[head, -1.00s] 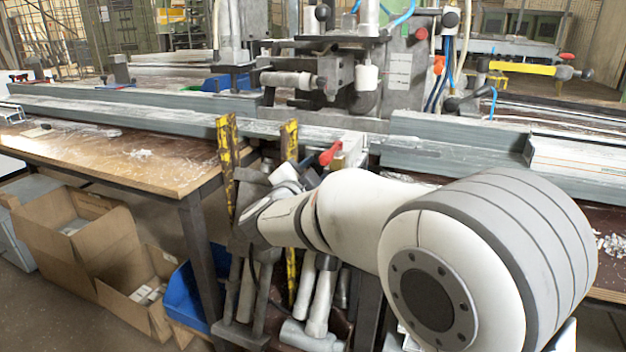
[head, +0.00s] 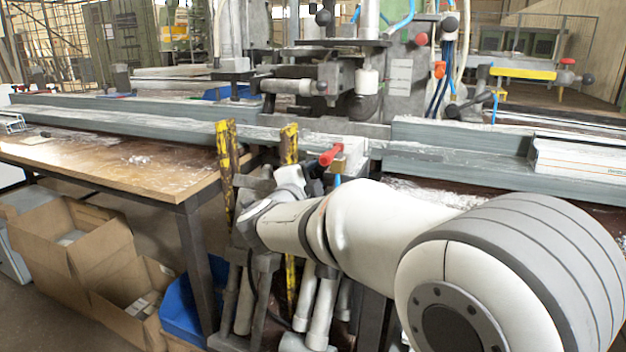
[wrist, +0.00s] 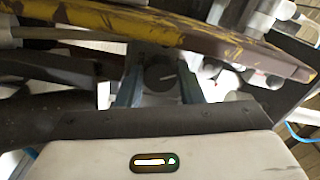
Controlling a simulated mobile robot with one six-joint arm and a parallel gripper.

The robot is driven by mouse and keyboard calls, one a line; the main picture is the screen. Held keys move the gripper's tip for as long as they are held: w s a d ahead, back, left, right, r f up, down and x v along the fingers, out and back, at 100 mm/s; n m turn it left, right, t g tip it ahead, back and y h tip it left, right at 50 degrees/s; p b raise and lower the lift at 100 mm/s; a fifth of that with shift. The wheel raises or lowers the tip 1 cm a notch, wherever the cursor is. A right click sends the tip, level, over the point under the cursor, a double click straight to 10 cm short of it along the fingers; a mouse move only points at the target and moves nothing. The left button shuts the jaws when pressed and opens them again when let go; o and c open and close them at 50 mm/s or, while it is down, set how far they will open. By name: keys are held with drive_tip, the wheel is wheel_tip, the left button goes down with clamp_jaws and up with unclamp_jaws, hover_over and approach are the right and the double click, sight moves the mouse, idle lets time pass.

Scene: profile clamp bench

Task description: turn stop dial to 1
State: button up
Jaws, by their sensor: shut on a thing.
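The stop dial (wrist: 161,75) is a dark round knob with a short white pointer line, seen in the wrist view. The pointer lies almost level, tilted slightly up to the right. My gripper (wrist: 160,84) has its two bluish-grey fingers on either side of the dial and is shut on it. No numbers around the dial can be read. In the head view my arm reaches to the front of the bench, and the dial and fingers cannot be made out there.
Yellow worn bars (head: 290,190) stand close beside my wrist, and one crosses just above the dial in the wrist view (wrist: 165,25). A red-handled lever (head: 331,155) is near. Steel profiles (head: 150,122) lie along the bench. Cardboard boxes (head: 65,245) stand on the floor at left.

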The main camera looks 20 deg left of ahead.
drive_tip(key=shift+f, duration=0.1)
drive_tip(key=o, duration=0.7)
drive_tip(key=s+p, duration=0.2)
drive_tip(key=s, duration=0.5)
drive_tip(key=shift+s+a, duration=0.3)
drive_tip(key=shift+s, duration=0.1)
drive_tip(key=shift+s, duration=0.1)
